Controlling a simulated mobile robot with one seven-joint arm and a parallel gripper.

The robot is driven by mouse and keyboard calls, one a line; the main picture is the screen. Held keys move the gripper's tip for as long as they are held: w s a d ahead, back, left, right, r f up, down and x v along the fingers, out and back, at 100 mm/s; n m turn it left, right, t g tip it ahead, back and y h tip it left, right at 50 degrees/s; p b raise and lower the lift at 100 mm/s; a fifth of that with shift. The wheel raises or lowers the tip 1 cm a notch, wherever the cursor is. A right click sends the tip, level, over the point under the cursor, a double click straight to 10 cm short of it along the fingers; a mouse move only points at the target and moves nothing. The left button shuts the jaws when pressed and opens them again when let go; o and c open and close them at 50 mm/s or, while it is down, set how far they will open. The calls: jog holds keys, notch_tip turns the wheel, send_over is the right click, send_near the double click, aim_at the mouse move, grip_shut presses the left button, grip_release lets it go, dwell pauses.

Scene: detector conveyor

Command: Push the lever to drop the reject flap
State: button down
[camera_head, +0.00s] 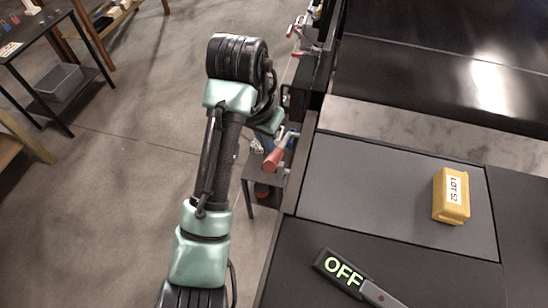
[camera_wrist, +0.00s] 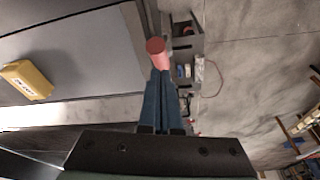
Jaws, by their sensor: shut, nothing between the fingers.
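The lever's red handle (camera_head: 276,158) sticks out from the left side of the conveyor, below my wrist in the head view. In the wrist view its round red end (camera_wrist: 156,46) is just beyond my fingertips, very close or touching; I cannot tell which. My gripper (camera_wrist: 160,73) is shut and empty, its blue fingers pointing at the handle. A grey panel (camera_head: 340,185), which looks like the flap, lies level with the dark deck. A yellow box (camera_head: 451,196) labelled LOT 52 rests on it and also shows in the wrist view (camera_wrist: 25,82).
A black wand (camera_head: 345,272) showing OFF lies on the deck in front of the panel. More red-handled parts (camera_head: 303,54) line the conveyor's far left edge. A small stand (camera_head: 262,180) is below the handle. A black table (camera_head: 32,45) stands far left; the floor between is clear.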

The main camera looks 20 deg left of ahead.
aim_at(272, 157)
jog(key=b+x, duration=0.6)
jog(key=shift+s+f, duration=0.2)
jog(key=shift+f, duration=0.05)
jog(key=shift+w, duration=0.25)
